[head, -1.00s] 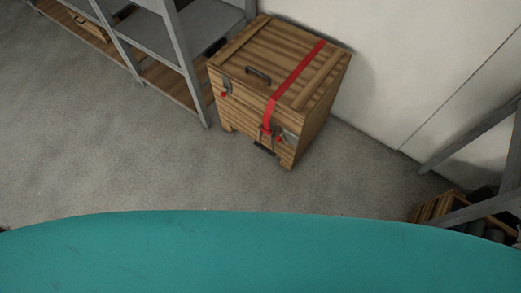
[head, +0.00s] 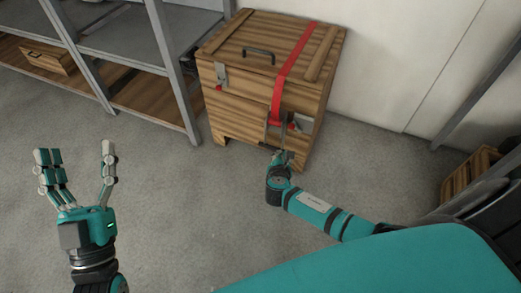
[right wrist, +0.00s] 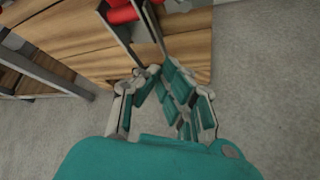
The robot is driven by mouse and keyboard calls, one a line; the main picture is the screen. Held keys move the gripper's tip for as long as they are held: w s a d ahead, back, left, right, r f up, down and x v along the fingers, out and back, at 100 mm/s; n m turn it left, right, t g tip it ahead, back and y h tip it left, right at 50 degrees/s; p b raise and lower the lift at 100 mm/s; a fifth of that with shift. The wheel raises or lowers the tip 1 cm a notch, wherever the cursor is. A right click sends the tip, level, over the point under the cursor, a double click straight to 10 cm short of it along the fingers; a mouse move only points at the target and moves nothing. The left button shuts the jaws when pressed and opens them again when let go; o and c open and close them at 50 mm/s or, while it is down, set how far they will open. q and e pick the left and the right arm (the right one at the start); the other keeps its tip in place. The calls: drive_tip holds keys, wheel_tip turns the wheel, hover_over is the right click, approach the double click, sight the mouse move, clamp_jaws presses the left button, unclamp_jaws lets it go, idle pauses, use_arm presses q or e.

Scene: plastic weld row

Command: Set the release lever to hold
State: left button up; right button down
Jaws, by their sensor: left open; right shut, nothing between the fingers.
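A wooden crate (head: 235,112) stands against the wall with a red strap (head: 292,65) running over its lid and down its front. The strap ends at a grey metal buckle with lever parts (head: 274,132) low on the front right. I cannot tell for sure which part is the release lever, or its setting. My right gripper (head: 283,156) is shut and empty, just in front of and below the buckle. In the right wrist view its fingers (right wrist: 158,75) are beside grey metal bars (right wrist: 143,25); I cannot tell if they touch. My left gripper (head: 80,165) is open and empty above the floor.
A red-tipped latch (head: 220,76) is on the crate's front left and a dark handle (head: 259,54) on its lid. A grey shelf rack (head: 130,45) stands left of the crate. A wooden box (head: 466,177) is at the right. The floor (head: 170,200) ahead is clear.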

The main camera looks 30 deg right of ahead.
use_arm(q)
drive_tip(key=shift+s+a+r+t, duration=0.25)
drive_tip(key=shift+s+a+r, duration=0.15)
drive_tip(key=shift+s+r, duration=0.25)
drive_tip(key=shift+s+a+r+t, duration=0.25)
drive_tip(key=shift+s+a+r, duration=0.15)
drive_tip(key=shift+s+r, duration=0.15)
use_arm(e)
drive_tip(key=shift+w+a+r+n+t, duration=0.3)
drive_tip(key=shift+w+a+r+n, duration=0.15)
drive_tip(key=shift+w+a, duration=0.25)
use_arm(q)
drive_tip(key=shift+r, duration=0.1)
